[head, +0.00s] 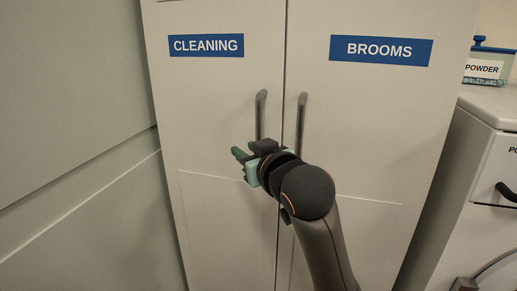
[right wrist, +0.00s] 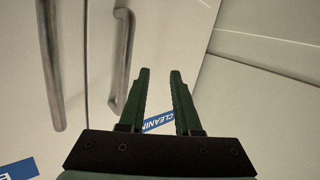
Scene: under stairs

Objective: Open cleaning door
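The cleaning door (head: 215,120) is the left cabinet door in the head view, with a blue CLEANING label (head: 206,45). It looks shut, flush with the door beside it. Its grey vertical bar handle (head: 261,112) is near its right edge; the lower end is hidden behind my right gripper (head: 240,154). In the right wrist view the handle (right wrist: 123,58) stands to the left of the green fingers (right wrist: 159,76), not between them. The fingers are apart with nothing between them. My left gripper is not in view.
The brooms door (head: 375,120) adjoins on the right, with its own bar handle (head: 301,125) close to the cleaning handle. A pale panelled wall (head: 70,120) stands at the left. A white appliance (head: 490,150) at the right carries a powder box (head: 487,68).

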